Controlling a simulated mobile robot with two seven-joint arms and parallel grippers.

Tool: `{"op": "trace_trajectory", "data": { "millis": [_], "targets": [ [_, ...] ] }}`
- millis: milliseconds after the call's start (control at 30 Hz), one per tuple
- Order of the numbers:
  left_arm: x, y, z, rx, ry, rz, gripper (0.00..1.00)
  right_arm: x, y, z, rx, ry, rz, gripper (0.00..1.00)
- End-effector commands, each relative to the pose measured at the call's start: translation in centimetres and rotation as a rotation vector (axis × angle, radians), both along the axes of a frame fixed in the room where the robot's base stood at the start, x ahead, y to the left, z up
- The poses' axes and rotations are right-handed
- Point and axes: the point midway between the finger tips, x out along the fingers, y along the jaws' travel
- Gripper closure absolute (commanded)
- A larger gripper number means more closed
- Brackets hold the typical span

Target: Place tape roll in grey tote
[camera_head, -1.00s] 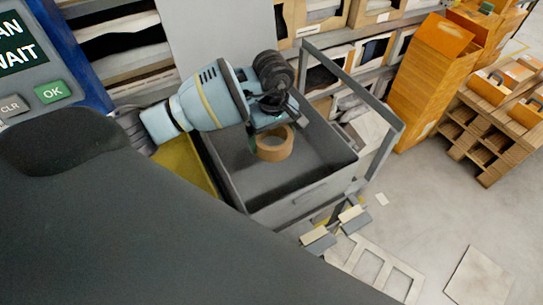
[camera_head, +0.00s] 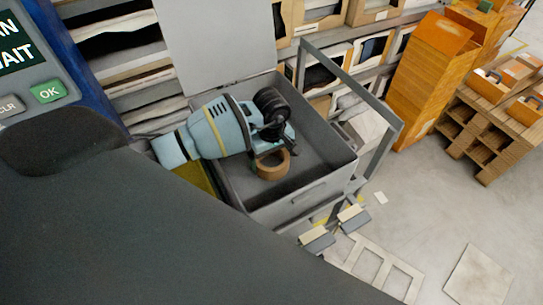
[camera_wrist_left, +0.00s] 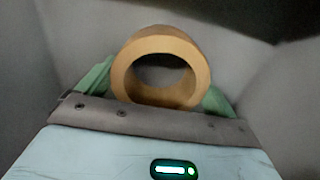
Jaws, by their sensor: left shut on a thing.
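The tan tape roll (camera_head: 271,167) is in my left gripper (camera_head: 262,152), inside the walls of the grey tote (camera_head: 300,205) in the head view. In the left wrist view the tape roll (camera_wrist_left: 125,72) sits between the green fingers of my left gripper (camera_wrist_left: 158,90), which is shut on it. Grey tote walls (camera_wrist_left: 275,85) surround it there. I cannot tell whether the roll touches the tote floor. My right gripper is not in view.
A grey frame (camera_head: 380,150) stands along the tote's right side. Shelves with boxes (camera_head: 320,10) are behind it. Orange cartons (camera_head: 430,80) stand at the right by a wooden rack (camera_head: 475,140). Flat pale panels (camera_head: 480,278) lie on the open floor.

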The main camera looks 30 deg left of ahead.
Motion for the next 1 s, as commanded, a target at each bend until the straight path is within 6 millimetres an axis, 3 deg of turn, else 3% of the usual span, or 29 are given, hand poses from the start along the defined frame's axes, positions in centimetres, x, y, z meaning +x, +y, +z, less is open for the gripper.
{"op": "trace_trajectory", "data": {
  "millis": [267, 300, 367, 733, 1000],
  "targets": [
    [0.0, 0.1, -0.2, 0.0, -0.001, 0.001, 0.34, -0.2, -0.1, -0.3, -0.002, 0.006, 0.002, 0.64],
    [0.0, 0.1, -0.3, 0.001, -0.001, 0.001, 0.06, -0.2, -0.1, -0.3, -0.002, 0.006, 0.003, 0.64],
    [0.0, 0.0, -0.2, 0.0, -0.001, 0.001, 0.0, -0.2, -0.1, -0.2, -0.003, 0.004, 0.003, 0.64],
    [0.2, 0.1, 1.0, 0.0, -0.006, 0.001, 0.0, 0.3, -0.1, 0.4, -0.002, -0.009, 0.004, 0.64],
    [0.2, 0.1, 6.0, 0.001, -0.008, -0.001, 0.0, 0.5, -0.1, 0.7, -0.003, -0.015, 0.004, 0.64]
  ]
}}
